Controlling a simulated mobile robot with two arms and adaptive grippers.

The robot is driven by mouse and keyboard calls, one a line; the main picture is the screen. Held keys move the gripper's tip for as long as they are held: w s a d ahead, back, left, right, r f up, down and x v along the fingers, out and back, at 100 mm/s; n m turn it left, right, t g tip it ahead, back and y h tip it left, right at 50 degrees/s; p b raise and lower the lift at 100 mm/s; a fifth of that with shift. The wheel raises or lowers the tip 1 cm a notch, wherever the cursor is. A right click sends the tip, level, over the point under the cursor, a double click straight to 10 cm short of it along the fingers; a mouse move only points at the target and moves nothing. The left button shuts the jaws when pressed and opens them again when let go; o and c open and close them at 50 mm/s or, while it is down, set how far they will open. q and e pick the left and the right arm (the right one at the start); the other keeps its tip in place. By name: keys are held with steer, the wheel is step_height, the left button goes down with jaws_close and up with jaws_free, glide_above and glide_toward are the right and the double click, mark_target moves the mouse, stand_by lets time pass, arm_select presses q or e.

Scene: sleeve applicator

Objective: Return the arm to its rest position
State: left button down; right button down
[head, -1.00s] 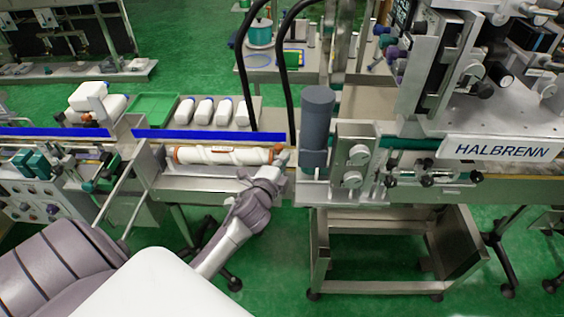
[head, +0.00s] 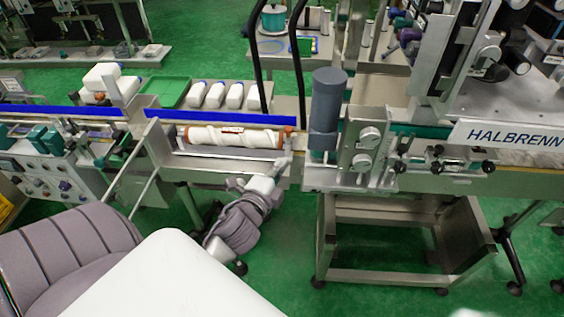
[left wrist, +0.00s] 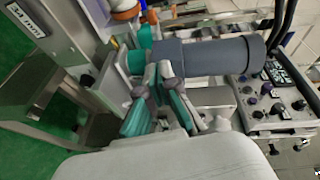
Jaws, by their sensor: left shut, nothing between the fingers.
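My left arm comes in from the left in the head view. Its left gripper (head: 281,165) is shut and empty, in front of the conveyor frame, near the right end of the white roller. The fingers also show in the left wrist view (left wrist: 157,72), close together with nothing between them. The white roller with orange ends (head: 232,137) lies in its tray on the machine. A dark grey upright cylinder (head: 326,100) stands just right of it, and fills the upper middle of the left wrist view (left wrist: 215,57). My right gripper is not in view.
The HALBRENN machine (head: 505,135) stands at the right on a metal frame (head: 400,275). Blue rails (head: 220,117), white bottles (head: 215,95) and a green tray (head: 168,92) lie behind the roller. Green floor is open between my arm and the metal frame.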

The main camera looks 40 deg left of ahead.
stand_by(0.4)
arm_select(q)
steer(key=s+d+f+n+g+h, duration=0.1)
steer(key=s+f+n+g, duration=0.15)
steer(key=f, duration=0.85)
steer(key=s+d+f+n+g+h, duration=0.1)
steer(key=s+d+f+g, duration=0.2)
steer(key=f, duration=0.8)
steer(key=s+f+n+g, duration=0.2)
steer(key=s+f, duration=0.2)
steer(key=f, duration=0.7)
steer(key=s+d+f+n+g, duration=0.1)
steer(key=s+f+n+g, duration=0.1)
steer(key=s+f, duration=0.4)
steer(key=s+d+f+n+g+h, duration=0.1)
steer(key=s+d+f+n+g, duration=0.1)
steer(key=s+f, duration=0.5)
steer(key=s+d+f+n+g, duration=0.2)
steer(key=s+f+g, duration=0.2)
steer(key=s, duration=1.2)
step_height(320, 180, down, 3)
steer(key=shift+s+h, duration=0.15)
steer(key=shift+h, duration=0.25)
